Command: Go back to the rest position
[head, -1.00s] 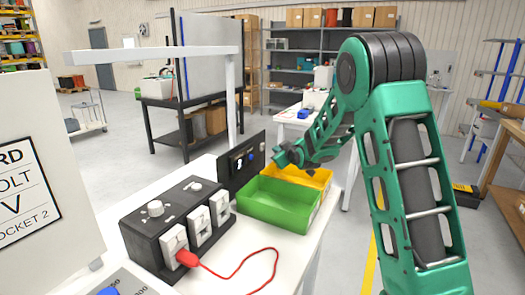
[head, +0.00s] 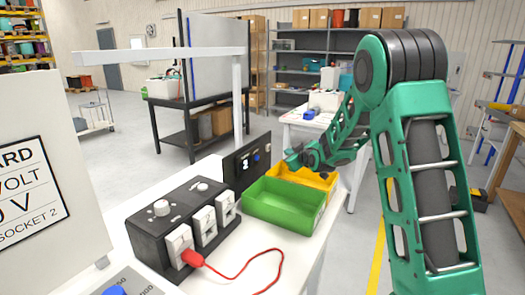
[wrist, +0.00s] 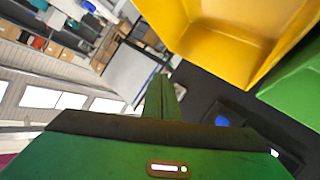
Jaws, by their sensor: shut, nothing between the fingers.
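My gripper (head: 297,159) is at the end of my green arm, above and beside the yellow bin (head: 318,178) on the white bench. In the head view its fingers are small and partly hidden by my arm. In the wrist view my green gripper body fills the bottom, with the fingers (wrist: 162,97) together and nothing held. The yellow bin also shows at the upper right of the wrist view (wrist: 215,50), and looks empty where its inside shows.
A green bin (head: 285,204) stands in front of the yellow one. A black socket box (head: 160,235) with a red plug (head: 193,258) and cable is to its left. A small black panel (head: 246,165) stands behind. A white post (head: 237,100) rises from the bench.

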